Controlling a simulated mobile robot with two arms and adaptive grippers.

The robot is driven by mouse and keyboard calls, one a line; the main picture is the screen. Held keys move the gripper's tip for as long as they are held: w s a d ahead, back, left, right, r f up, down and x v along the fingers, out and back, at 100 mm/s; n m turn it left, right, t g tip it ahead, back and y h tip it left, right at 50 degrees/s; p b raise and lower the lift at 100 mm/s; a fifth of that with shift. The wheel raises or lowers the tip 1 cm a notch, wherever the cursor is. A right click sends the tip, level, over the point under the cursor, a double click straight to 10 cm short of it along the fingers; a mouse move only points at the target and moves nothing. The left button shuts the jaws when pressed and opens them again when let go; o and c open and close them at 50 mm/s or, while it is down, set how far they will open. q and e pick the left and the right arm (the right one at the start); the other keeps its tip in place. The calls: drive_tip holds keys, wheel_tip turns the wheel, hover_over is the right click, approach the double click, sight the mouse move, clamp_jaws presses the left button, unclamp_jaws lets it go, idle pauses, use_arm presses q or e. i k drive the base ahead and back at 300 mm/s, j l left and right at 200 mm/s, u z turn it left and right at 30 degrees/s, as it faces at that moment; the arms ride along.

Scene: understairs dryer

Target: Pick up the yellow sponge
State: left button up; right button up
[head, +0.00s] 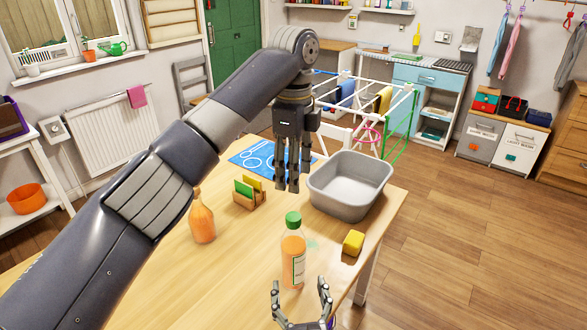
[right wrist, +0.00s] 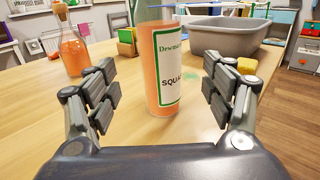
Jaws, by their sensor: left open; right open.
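The yellow sponge (head: 353,242) lies on the wooden table near its right edge, in front of the grey basin. In the right wrist view the sponge (right wrist: 247,66) shows at the right, beyond the right finger. My right gripper (head: 301,292) is open at the table's near side, and the orange squash bottle (head: 293,258) stands upright just ahead of it. In the right wrist view this bottle (right wrist: 165,70) stands between the open fingers' directions, apart from the sponge. My left gripper (head: 293,188) is open and empty, pointing down above the table, left of the basin.
The grey basin (head: 350,196) stands at the table's far right. A wooden holder with green and yellow pieces (head: 249,198), an orange glass bottle (head: 202,220) and a blue mat (head: 262,156) are to the left. The table's (head: 240,285) near left is clear.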

sight(354, 241)
drive_tip(key=k+l, duration=0.15)
drive_tip(key=l, duration=0.2)
drive_tip(key=k+l, duration=0.2)
drive_tip(key=l, duration=0.15)
drive_tip(key=k+l, duration=0.15)
drive_tip(key=l, duration=0.15)
